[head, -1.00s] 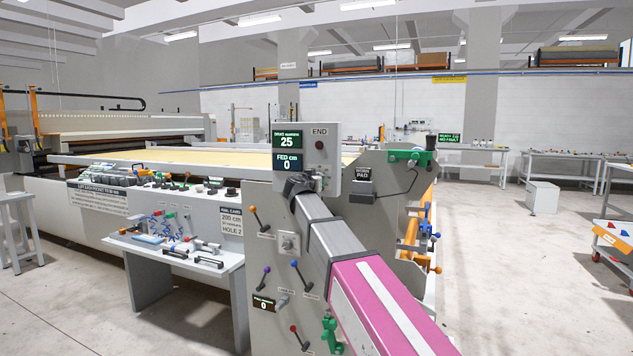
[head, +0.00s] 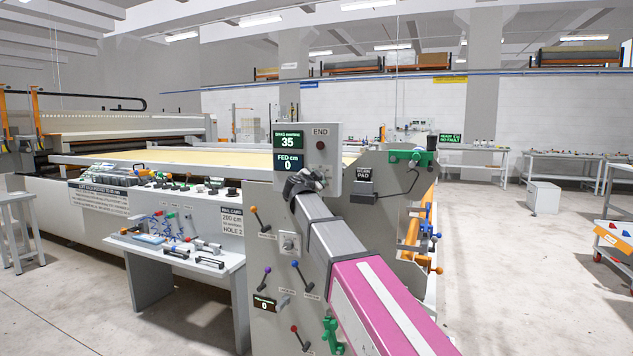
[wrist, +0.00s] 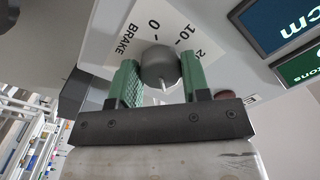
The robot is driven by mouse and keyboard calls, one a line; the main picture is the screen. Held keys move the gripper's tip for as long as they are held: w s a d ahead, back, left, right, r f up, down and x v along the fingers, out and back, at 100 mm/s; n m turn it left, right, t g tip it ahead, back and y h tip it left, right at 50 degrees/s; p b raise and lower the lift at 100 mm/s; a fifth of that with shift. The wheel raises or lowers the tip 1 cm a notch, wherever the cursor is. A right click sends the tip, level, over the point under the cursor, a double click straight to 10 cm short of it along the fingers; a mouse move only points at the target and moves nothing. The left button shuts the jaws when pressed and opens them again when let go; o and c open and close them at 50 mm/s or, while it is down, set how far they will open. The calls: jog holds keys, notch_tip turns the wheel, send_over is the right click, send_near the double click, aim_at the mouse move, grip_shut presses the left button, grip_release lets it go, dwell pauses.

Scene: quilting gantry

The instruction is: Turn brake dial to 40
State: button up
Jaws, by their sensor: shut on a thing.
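The brake dial (wrist: 160,66) is a dark grey round knob on a white scale plate (wrist: 190,25) marked BRAKE, 0, 10 and part of a 20; the rest of the scale is hidden or out of frame. My gripper (wrist: 158,80) has its two green fingers on either side of the knob and is shut on it. In the head view my gripper (head: 306,182) is at the panel's lower edge and hides the dial. The brake display (head: 288,141) reads 35.
Below the brake reading, the FED cm display (head: 289,161) reads 0. An END button (head: 320,145) is beside the displays. Levers with orange (head: 253,209), purple and blue knobs stand on the panel below. A side table (head: 172,250) holds several tools at left.

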dwell(0.3)
jog(key=o, duration=0.9)
jog(key=shift+o, duration=0.2)
jog(key=v, duration=1)
jog(key=shift+s, duration=0.4)
jog(key=shift+a, duration=0.15)
